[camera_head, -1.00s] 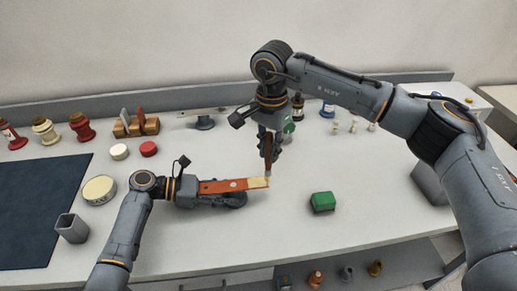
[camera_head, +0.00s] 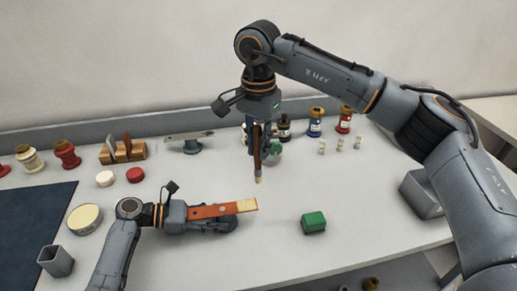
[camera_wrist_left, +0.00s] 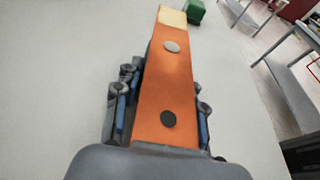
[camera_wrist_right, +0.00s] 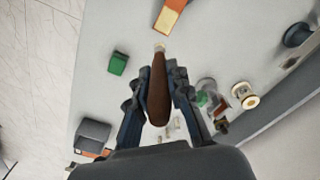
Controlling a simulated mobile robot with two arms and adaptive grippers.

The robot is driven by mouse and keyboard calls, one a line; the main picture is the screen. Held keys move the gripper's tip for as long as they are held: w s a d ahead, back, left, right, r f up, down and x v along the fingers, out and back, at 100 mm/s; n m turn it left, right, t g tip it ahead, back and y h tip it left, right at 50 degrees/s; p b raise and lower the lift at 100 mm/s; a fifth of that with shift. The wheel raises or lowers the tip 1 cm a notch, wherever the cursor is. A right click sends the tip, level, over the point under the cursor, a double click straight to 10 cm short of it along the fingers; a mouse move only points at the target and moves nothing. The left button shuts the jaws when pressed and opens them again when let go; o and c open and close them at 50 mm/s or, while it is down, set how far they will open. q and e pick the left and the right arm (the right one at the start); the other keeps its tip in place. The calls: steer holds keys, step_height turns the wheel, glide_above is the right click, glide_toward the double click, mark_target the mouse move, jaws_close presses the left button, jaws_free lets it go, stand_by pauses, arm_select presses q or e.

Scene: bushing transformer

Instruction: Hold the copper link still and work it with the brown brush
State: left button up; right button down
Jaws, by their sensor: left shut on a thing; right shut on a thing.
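The copper link (camera_head: 212,211) is a flat orange-brown bar with a pale yellow end and round spots along it. My left gripper (camera_head: 205,217) is shut on it and holds it level, low over the table; it fills the left wrist view (camera_wrist_left: 168,85). The brown brush (camera_head: 257,160) has a brown handle and a short pale tip pointing down. My right gripper (camera_head: 262,140) is shut on its handle, which also shows in the right wrist view (camera_wrist_right: 158,95). The brush tip is above and apart from the link's pale end.
A green block (camera_head: 313,222) lies right of the link. A wooden rack (camera_head: 122,151), red and white discs, bottles (camera_head: 315,122) and small white pieces stand farther back. A grey cup (camera_head: 56,260) and dark mat (camera_head: 30,235) are at left. The table's front middle is clear.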

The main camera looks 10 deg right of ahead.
stand_by(0.3)
arm_select(q)
steer(key=o, duration=1.4)
steer(key=shift+c, duration=0.2)
steer(key=shift+a, duration=0.1)
